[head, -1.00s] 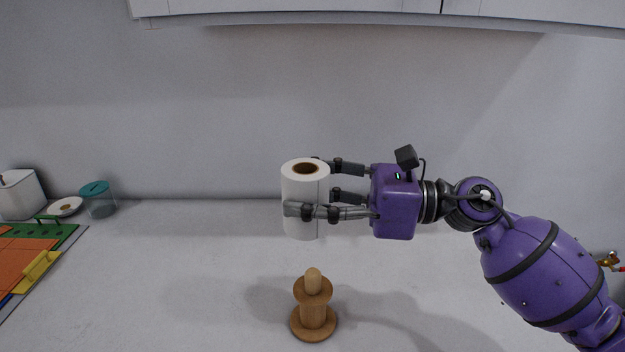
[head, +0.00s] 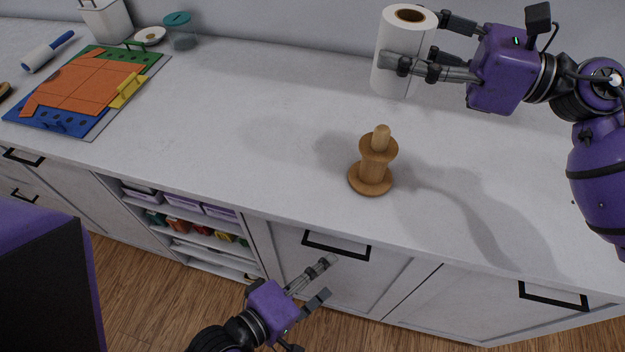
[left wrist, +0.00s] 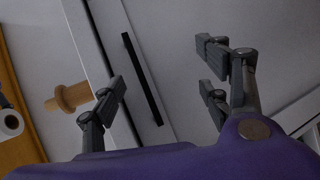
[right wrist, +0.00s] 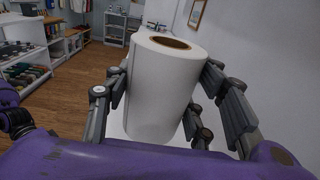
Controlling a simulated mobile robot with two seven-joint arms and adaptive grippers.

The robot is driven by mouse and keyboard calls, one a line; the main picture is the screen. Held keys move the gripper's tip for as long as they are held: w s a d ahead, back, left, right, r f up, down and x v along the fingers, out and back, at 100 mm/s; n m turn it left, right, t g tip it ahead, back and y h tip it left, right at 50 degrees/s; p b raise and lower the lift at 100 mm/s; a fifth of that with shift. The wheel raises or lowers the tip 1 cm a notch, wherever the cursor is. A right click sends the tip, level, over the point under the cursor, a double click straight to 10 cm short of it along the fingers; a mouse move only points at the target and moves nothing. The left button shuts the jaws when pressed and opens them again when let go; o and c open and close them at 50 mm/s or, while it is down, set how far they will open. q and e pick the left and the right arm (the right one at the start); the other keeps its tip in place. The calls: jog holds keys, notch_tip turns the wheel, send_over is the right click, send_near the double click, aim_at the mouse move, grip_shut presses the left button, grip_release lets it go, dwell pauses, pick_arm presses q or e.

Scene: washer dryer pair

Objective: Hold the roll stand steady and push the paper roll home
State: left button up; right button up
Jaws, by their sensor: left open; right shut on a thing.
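The wooden roll stand (head: 371,168) stands upright on the white counter, its short peg bare. It also shows in the left wrist view (left wrist: 70,97), beyond the fingers. The white paper roll (head: 402,62) is upright in the air, with a brown core open at the top. My right gripper (head: 410,62) is shut around the roll, above and behind the stand. The right wrist view shows the roll (right wrist: 160,88) between the fingers. My left gripper (head: 328,278) is open and empty, below the counter edge in front of the drawers, apart from the stand.
The white counter (head: 270,125) is clear around the stand. At the far left are a coloured board (head: 85,85), a lint roller (head: 48,52), a white canister (head: 106,22) and a teal-lidded jar (head: 180,32). A black drawer handle (head: 336,244) is close to my left gripper.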

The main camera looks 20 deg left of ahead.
pick_arm(q)
jog(key=w+d+r+n+h, duration=0.1)
jog(key=d+r+n+h, duration=0.35)
jog(key=r+n, duration=0.4)
jog(key=n+h, duration=0.1)
jog(key=n, duration=0.6)
send_near(363, 161)
jog(key=shift+s+a+f+t, duration=0.1)
jog(key=shift+s+f+t, duration=0.3)
jog(key=shift+s, duration=0.25)
jog(key=shift+w+r, duration=0.15)
jog(key=shift+w, duration=0.45)
jog(key=x, duration=1.1)
jog(key=shift+s+d, duration=0.1)
jog(key=shift+d, duration=0.1)
